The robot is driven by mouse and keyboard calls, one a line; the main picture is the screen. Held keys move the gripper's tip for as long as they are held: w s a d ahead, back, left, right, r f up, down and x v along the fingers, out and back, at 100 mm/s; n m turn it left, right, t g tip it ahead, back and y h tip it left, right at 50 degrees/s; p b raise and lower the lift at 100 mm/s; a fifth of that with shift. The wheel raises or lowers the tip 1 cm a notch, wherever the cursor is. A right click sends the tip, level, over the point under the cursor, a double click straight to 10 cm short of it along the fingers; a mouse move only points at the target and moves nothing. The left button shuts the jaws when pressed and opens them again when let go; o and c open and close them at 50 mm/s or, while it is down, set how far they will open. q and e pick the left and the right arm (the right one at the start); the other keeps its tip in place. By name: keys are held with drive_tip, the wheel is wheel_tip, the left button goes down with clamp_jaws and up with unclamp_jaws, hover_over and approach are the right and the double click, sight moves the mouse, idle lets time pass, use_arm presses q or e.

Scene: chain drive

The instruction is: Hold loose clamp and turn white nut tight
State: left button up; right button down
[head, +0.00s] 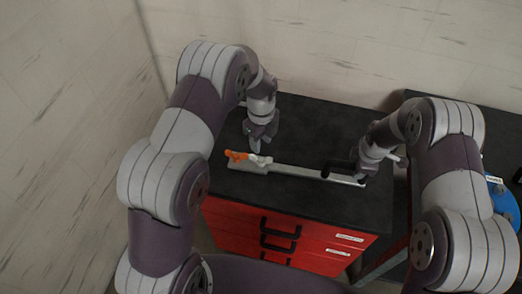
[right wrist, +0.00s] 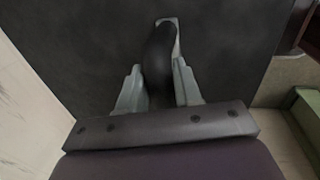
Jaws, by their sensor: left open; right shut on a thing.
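The clamp (head: 290,170) lies on the black cabinet top, a long pale metal bar running left to right. An orange part (head: 235,155) sits at its left end, with a small white piece beside it that looks like the white nut (head: 260,160). My left gripper (head: 256,147) is open just above and behind the white nut; I cannot tell whether it touches it. My right gripper (head: 361,171) is at the bar's right end. In the right wrist view its fingers (right wrist: 158,92) are closed on the clamp's black handle (right wrist: 160,55), which hides part of the bar.
The black top (head: 315,120) is clear behind the clamp. Red drawers (head: 290,238) with dark handles are below its front edge. A wall stands behind and to the left. A blue object (head: 505,203) is at the far right.

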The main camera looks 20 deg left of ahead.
use_arm(q)
wheel_tip(320, 180, up, 5)
drive_tip(key=shift+f, duration=0.1)
use_arm(e)
drive_tip(key=c, duration=0.7)
unclamp_jaws()
